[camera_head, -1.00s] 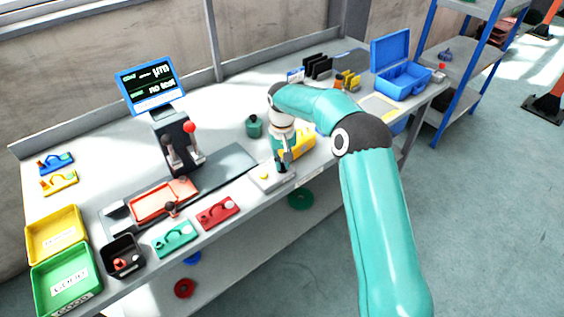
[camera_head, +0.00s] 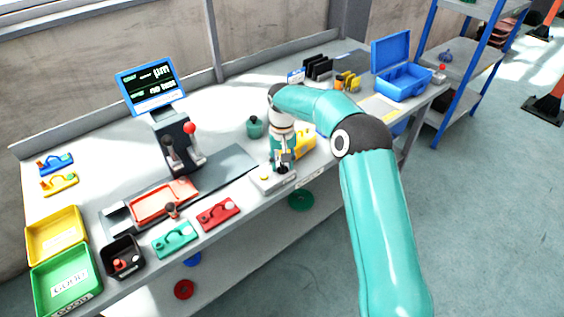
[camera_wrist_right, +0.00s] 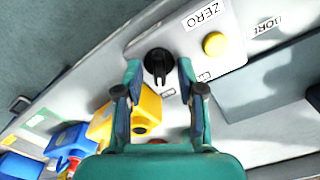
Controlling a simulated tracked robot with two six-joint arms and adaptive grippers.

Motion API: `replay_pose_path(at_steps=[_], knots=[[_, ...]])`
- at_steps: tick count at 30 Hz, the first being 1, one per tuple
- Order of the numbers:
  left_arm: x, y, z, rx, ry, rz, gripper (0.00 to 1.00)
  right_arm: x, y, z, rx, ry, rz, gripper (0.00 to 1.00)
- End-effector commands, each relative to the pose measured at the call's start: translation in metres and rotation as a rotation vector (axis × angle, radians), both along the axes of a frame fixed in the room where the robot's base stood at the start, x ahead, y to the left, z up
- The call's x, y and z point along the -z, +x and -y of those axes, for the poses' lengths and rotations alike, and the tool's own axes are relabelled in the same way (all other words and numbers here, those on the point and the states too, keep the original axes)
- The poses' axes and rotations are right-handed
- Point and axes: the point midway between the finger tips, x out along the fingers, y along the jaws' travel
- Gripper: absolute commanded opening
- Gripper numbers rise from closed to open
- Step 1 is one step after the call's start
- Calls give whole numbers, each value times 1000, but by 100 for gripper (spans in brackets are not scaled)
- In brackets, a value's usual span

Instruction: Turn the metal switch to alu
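The switch is a black round knob (camera_wrist_right: 157,64) on a light grey box (camera_head: 262,184) at the bench's front edge. The box also carries a yellow button (camera_wrist_right: 215,44) beside a ZERO label. My right gripper (camera_wrist_right: 158,68) points down over the knob, with one finger on each side. In the right wrist view its fingers are apart, with gaps to the knob. In the head view my right gripper (camera_head: 283,166) partly covers the knob. The smaller labels near the knob are partly hidden by a finger. My left gripper is not in view.
A yellow block (camera_head: 305,142) stands close behind the gripper. A dark green pot (camera_head: 254,127) is behind to the left. The display (camera_head: 151,84) and its lever stand (camera_head: 181,148) are further left. A red fixture (camera_head: 218,213) lies left of the box.

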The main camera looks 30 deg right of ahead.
Motion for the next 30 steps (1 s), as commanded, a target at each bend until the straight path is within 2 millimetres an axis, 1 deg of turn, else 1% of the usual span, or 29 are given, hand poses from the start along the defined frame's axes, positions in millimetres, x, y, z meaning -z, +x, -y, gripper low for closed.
replay_pose_path(at_steps=[4, 8, 11, 18, 21, 25, 30], knots=[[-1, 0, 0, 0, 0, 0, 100, -2, 0, 0, -1, 0, 0, 39], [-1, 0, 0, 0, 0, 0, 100, -13, 1, 0, 0, -1, 2, 39], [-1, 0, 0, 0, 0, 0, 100, -29, 1, 0, -1, 0, 2, 39], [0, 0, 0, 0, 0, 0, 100, -77, 2, 0, -1, -1, 5, 39], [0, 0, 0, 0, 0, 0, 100, -94, 1, 0, -1, 0, 3, 39], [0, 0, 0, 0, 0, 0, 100, -110, 1, 0, 0, 0, 1, 39], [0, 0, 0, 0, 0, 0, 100, -119, 1, 0, -1, 0, 0, 39]])
